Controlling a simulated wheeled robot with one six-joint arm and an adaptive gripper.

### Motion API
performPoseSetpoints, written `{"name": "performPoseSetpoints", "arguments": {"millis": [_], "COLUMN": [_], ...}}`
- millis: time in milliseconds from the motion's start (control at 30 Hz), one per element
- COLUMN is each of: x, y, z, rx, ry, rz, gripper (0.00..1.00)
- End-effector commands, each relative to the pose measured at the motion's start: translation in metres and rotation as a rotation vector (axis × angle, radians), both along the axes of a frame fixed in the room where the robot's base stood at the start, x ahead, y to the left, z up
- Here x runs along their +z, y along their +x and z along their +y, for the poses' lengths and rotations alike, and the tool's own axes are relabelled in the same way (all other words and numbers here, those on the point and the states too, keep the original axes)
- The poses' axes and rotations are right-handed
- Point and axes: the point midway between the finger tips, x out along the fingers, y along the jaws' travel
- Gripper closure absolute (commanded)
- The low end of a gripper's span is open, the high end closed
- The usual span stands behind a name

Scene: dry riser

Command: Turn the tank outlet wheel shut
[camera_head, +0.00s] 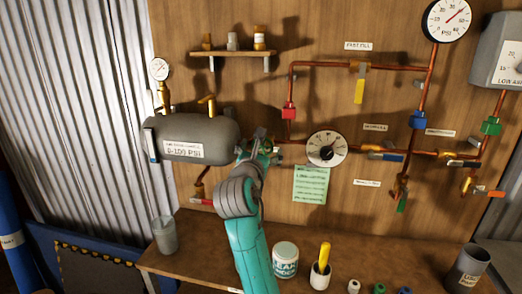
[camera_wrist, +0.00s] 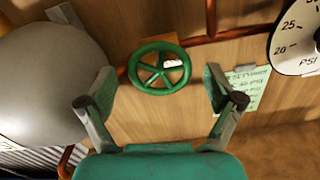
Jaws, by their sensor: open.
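The green spoked tank outlet wheel (camera_wrist: 142,80) shows whole in the wrist view, on a copper pipe just right of the grey tank (camera_wrist: 45,80). My gripper (camera_wrist: 160,92) is open, with one finger on each side of the wheel's lower part as seen in the picture. Nothing is between the fingers that they touch, and the depth gap to the wheel is hard to tell. In the head view my gripper (camera_head: 260,142) is at the right end of the tank (camera_head: 220,133) and hides most of the wheel.
A round gauge (camera_head: 327,148) and a green note (camera_head: 311,185) are right of my gripper. Copper pipes (camera_head: 320,64) with coloured valves run across the wooden wall. Below, a bench (camera_head: 215,250) holds a jar (camera_head: 285,260), a cup (camera_head: 321,275) and a beaker (camera_head: 165,236).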

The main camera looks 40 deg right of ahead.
Motion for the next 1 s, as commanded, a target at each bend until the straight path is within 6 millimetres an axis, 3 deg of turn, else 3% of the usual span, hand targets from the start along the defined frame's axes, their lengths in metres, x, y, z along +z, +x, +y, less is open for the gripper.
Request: {"name": "performPoseSetpoints", "arguments": {"millis": [133,367,733,1000], "x": [0.0001,0.0002,0.0002,0.0002], "y": [-0.0001,-0.0003,-0.0002,0.0000], "z": [0.0001,0.0003,0.0004,0.0005], "rx": [0.000,0.000,0.000,0.000], "ry": [0.000,0.000,0.026,0.129], "rz": [0.000,0.000,-0.034,-0.165], "gripper": [0.09,0.66,0.67,0.67]}}
